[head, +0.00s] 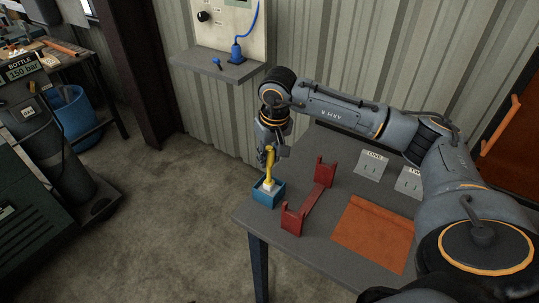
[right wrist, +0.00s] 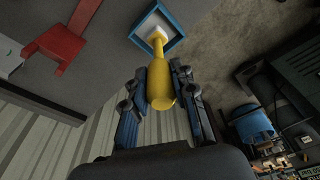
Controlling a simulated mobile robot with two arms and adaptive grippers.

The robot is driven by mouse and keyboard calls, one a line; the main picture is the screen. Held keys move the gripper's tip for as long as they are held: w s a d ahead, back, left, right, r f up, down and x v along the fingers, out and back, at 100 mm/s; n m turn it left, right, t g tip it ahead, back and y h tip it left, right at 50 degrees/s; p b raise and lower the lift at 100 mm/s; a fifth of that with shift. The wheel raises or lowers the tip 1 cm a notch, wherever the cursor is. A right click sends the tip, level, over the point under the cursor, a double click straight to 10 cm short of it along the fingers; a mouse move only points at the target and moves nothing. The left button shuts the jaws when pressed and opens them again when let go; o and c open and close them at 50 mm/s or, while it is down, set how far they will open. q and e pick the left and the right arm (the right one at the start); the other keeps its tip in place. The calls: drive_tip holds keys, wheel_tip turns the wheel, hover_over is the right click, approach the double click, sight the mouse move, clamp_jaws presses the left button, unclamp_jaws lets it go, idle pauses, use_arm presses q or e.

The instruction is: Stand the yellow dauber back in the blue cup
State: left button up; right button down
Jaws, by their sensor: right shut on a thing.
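The yellow dauber (head: 269,168) stands nearly upright in the head view, its white end over or inside the mouth of the blue cup (head: 266,198). My right gripper (head: 272,150) is shut on its upper part. In the right wrist view the dauber (right wrist: 161,84) sits between my two fingers, and its white end shows within the square rim of the blue cup (right wrist: 171,45). I cannot tell whether the white end touches the cup's floor. The cup is at the table's left corner. My left gripper is not in view.
The grey table (head: 333,146) also bears a red cradle (head: 309,200), an orange mat (head: 374,232) and two pale labelled plates (head: 372,164). A corrugated wall with a small shelf (head: 215,68) stands behind. Open floor lies left of the table.

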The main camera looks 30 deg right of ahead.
idle(1.2)
drive_tip(key=shift+f+b, duration=0.65)
drive_tip(key=shift+b, duration=0.25)
drive_tip(key=c, duration=0.5)
unclamp_jaws()
drive_tip(key=shift+r, duration=0.1)
drive_tip(key=shift+r+p, duration=2.45)
drive_tip(key=shift+r, duration=2.05)
